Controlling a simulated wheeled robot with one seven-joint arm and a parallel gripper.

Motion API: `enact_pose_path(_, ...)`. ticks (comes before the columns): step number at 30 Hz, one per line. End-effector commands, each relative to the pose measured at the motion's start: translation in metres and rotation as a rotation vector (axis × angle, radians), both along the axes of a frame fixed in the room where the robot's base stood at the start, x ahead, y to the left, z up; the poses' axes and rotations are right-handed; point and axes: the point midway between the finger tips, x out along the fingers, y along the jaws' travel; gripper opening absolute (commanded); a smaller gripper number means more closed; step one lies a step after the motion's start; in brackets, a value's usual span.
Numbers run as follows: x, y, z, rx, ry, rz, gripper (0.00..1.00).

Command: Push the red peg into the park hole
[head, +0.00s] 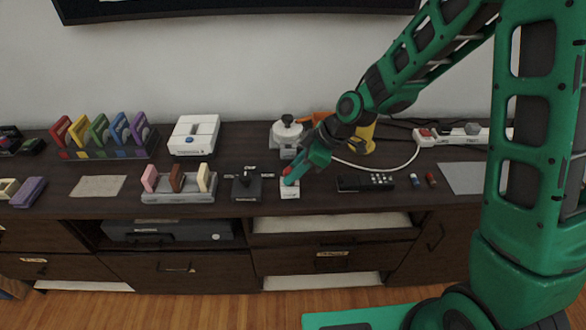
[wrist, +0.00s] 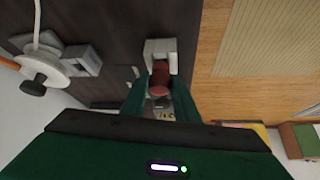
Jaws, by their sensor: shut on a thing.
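The red peg (head: 287,170) stands at a small white block (head: 290,194) near the front edge of the dark cabinet top. My gripper (head: 291,180) comes down on it from the upper right and is shut on the peg. In the wrist view the dark red peg (wrist: 160,79) sits between the two green fingers (wrist: 159,105), in front of the white block (wrist: 160,46). I cannot tell how deep the peg sits, and the park hole cannot be made out.
A black lever box (head: 247,187) stands close on the left, and a black remote-like box (head: 364,182) lies on the right. A round white device (head: 286,134) stands behind. Further left is a grey rack (head: 178,196) with pink, brown and cream pieces.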

Motion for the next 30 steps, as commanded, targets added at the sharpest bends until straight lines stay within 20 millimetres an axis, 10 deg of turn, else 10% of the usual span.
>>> enact_pose_path(7,0.000,0.000,-0.005,-0.001,0.001,0.001,0.06)
enact_pose_path(8,0.000,0.000,-0.005,0.000,0.000,0.000,0.32)
enact_pose_path(10,0.000,0.000,-0.005,0.000,0.000,0.000,0.49)
enact_pose_path(30,-0.005,-0.025,0.035,0.000,-0.004,-0.002,0.49)
